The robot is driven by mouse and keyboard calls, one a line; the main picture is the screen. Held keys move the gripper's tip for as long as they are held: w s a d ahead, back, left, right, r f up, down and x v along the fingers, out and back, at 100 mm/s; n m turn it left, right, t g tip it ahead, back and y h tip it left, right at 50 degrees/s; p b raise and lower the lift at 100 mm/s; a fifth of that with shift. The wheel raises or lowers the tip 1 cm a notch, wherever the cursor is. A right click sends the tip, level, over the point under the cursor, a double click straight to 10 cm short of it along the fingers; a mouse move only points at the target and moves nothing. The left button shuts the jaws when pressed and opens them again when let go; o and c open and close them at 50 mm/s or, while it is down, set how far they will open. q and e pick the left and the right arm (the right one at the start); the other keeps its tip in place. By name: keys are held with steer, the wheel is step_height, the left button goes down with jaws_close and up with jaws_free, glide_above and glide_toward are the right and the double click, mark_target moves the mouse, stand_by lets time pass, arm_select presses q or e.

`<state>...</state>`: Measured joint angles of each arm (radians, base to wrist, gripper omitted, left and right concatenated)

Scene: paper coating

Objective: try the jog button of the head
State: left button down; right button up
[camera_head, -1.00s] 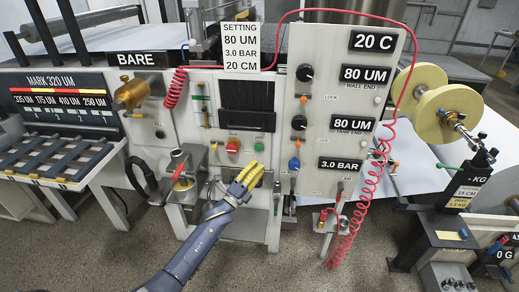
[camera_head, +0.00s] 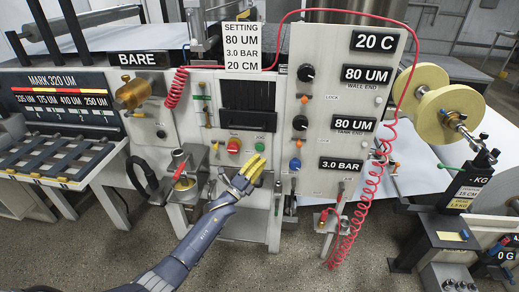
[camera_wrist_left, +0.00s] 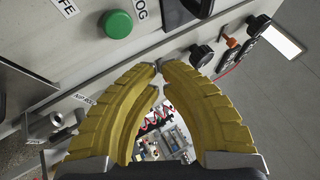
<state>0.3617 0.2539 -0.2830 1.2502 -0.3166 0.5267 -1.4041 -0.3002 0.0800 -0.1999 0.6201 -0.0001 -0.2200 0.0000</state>
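The green jog button (camera_head: 259,147) is on the pale panel, right of a red button (camera_head: 233,145). In the left wrist view the green button (camera_wrist_left: 118,24) shows at the top, left of a label ending in "OG". My left gripper (camera_head: 259,161) has yellow ribbed fingers and is just below the green button in the head view. In the left wrist view its fingertips (camera_wrist_left: 159,66) meet, with nothing held between them, and the button lies up and left of them. The tips look apart from the button. My right gripper is not in view.
A coiled red hose (camera_head: 367,190) hangs further right. A red-handled part (camera_head: 180,166) sticks out at the left. The floor in front is clear.

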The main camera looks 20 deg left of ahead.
arm_select(q)
steer(key=shift+w+a, duration=0.2)
steer(key=shift+w, duration=1.1)
steer(key=shift+w+a, duration=0.15)
steer(key=shift+w, duration=1.1)
steer(key=shift+w+a, duration=0.15)
steer(key=shift+w, duration=0.75)
stand_by(0.6)
steer(key=shift+s, duration=0.1)
stand_by(0.4)
steer(key=shift+s, duration=0.85)
steer(key=shift+s+d, duration=0.25)
steer(key=shift+s, duration=1)
steer(key=shift+s+d, duration=0.2)
steer(key=shift+s, duration=1)
